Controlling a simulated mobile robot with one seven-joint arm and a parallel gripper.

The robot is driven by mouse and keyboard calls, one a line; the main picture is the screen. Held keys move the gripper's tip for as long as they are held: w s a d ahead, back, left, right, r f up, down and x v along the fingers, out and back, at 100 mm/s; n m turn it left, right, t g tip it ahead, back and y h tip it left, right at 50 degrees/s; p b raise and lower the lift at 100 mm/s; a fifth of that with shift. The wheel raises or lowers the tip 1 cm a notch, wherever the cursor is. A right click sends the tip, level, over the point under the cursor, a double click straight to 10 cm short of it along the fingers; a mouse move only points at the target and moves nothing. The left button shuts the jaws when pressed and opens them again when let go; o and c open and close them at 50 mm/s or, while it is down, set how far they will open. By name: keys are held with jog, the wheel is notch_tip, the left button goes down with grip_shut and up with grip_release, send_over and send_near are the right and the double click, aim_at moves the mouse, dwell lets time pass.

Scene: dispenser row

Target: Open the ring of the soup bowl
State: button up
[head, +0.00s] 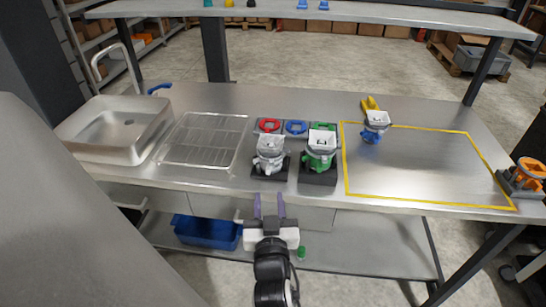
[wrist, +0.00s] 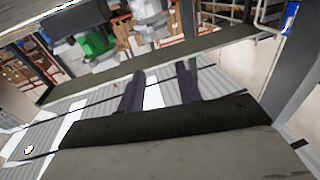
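I cannot tell which item is the soup bowl. Bowl-topped units with a ring around them stand on the steel counter (head: 225,180). A grey one (head: 269,152) and a green one (head: 320,147) with a white square top sit on dark bases near the front middle. A blue one (head: 375,126) stands farther right, inside the yellow outline. An orange one (head: 529,172) is at the far right. My gripper (head: 269,205) is in front of the counter's front edge, below the grey unit, open and empty. The wrist view shows its two fingers apart (wrist: 160,85), with the green unit (wrist: 97,42) beyond.
Red (head: 270,125), blue (head: 296,127) and green (head: 322,126) rings lie behind the units. A sink (head: 115,130) and wire rack (head: 205,140) are at left. A shelf (head: 300,12) spans the back. The yellow-outlined area is mostly clear.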

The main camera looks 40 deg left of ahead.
jog(key=d+f, duration=0.1)
jog(key=f, duration=0.1)
jog(key=b, duration=1)
send_near(272, 163)
jog(key=shift+h, duration=0.4)
jog(key=p+x, duration=0.1)
jog(key=x, duration=0.1)
jog(key=p+x, duration=0.1)
jog(key=x, duration=0.2)
jog(key=p+x, duration=0.1)
jog(key=x, duration=0.1)
jog(key=shift+a+r, duration=0.3)
jog(key=shift+w+a+f+p, duration=0.1)
jog(key=shift+w+a+p, duration=0.25)
grip_shut()
